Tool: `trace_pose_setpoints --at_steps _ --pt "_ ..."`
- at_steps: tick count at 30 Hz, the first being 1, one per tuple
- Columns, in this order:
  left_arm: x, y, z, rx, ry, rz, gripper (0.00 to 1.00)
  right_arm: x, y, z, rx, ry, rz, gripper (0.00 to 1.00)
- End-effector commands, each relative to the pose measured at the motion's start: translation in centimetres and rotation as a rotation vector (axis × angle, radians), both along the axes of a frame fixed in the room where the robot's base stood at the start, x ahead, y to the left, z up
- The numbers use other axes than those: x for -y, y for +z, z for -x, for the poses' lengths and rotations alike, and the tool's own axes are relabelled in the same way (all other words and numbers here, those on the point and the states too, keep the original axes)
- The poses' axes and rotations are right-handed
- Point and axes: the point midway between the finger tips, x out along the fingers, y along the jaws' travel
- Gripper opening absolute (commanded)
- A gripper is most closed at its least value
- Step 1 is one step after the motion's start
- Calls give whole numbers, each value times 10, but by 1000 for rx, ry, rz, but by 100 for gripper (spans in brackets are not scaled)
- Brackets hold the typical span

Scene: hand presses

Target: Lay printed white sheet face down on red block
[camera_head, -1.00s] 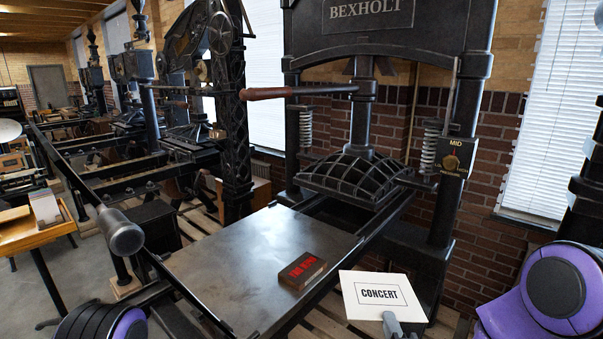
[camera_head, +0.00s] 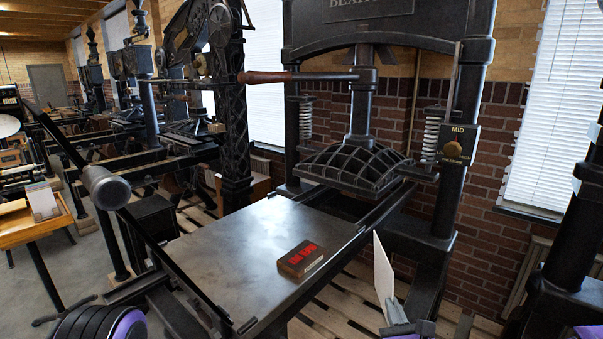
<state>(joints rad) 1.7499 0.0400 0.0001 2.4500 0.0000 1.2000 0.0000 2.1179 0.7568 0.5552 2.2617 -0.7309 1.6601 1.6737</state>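The red block (camera_head: 301,259) is a small dark block with a red lettered top face. It lies on the press's flat metal bed (camera_head: 240,245), near the right edge. The white sheet (camera_head: 383,277) stands nearly edge-on to the camera, to the right of the block and apart from it, beyond the bed's edge. Its print does not show at this angle. My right gripper (camera_head: 398,326) is shut on the sheet's lower edge. My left gripper is out of view; only part of my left arm shows at the bottom left.
The black hand press has a ribbed platen (camera_head: 355,172) raised behind the bed and a wooden-handled lever (camera_head: 275,77) above. A rounded crank handle (camera_head: 106,187) stands left of the bed. The bed around the block is clear. Wooden pallet slats (camera_head: 345,310) lie below.

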Motion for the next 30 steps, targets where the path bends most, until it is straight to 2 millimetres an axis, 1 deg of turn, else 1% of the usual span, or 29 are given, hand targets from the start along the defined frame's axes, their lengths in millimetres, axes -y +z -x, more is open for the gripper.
trace_pose_setpoints --at_steps 1,4,8,10,18,30 --pt "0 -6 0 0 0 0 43 0 -3 0 1 -2 -43 0" --pt "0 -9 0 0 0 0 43 0 -2 0 1 -1 -106 0" --pt "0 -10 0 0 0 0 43 0 -1 0 0 0 -138 0" --pt "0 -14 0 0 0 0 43 0 -2 0 -1 -1 -169 0" --pt "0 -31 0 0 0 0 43 1 -4 0 0 -2 -377 0" --pt "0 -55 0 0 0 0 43 0 -3 0 1 -1 -643 0"
